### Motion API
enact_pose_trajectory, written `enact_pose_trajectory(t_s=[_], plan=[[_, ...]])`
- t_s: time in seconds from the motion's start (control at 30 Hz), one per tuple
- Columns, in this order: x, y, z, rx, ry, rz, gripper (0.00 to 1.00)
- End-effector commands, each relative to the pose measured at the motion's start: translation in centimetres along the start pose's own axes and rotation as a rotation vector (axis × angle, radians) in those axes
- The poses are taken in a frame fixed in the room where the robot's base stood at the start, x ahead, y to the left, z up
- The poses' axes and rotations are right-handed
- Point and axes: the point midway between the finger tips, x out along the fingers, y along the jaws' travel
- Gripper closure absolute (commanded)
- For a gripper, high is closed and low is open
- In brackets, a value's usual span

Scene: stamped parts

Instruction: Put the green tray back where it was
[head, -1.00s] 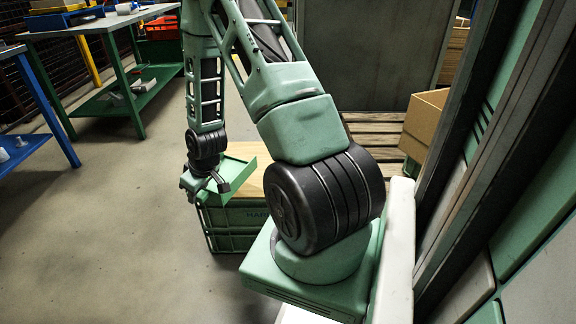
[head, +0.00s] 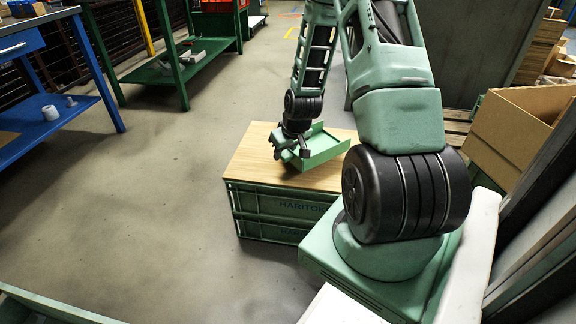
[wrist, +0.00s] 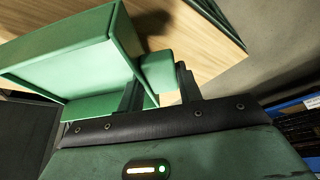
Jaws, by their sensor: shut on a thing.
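The green tray (head: 322,150) is a shallow, open, rimmed tray, over the wooden top (head: 252,172) of a stack of green crates (head: 272,212). My gripper (head: 288,146) is shut on the tray's near-left side. In the wrist view the tray (wrist: 62,52) fills the upper left, and my gripper (wrist: 158,78) has its fingers at the tray's wall. The tray looks tilted in the head view, with a shadow on the wood beside it. I cannot tell whether it touches the wood. Part of the wooden top is hidden by the tray and my arm.
A blue table (head: 60,120) with small white parts stands at the left. A green workbench (head: 180,62) is behind it. Cardboard boxes (head: 510,135) are at the right. A green container edge (head: 50,305) shows at lower left. Open floor (head: 165,190) lies left of the crates.

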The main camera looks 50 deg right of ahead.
Motion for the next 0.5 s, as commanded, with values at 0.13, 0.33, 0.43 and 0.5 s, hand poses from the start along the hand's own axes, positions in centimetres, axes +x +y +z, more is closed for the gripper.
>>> enact_pose_trajectory(t_s=[0.13, 0.33, 0.43, 0.5], plan=[[1.5, 0.0, 0.6, 0.0, 0.001, 0.001, 0.98], [3.8, 0.0, 1.5, -0.001, 0.002, 0.001, 0.98], [3.7, 0.0, 1.4, -0.002, 0.003, 0.001, 0.98], [3.6, 0.0, 1.4, -0.001, 0.003, 0.001, 0.98]])
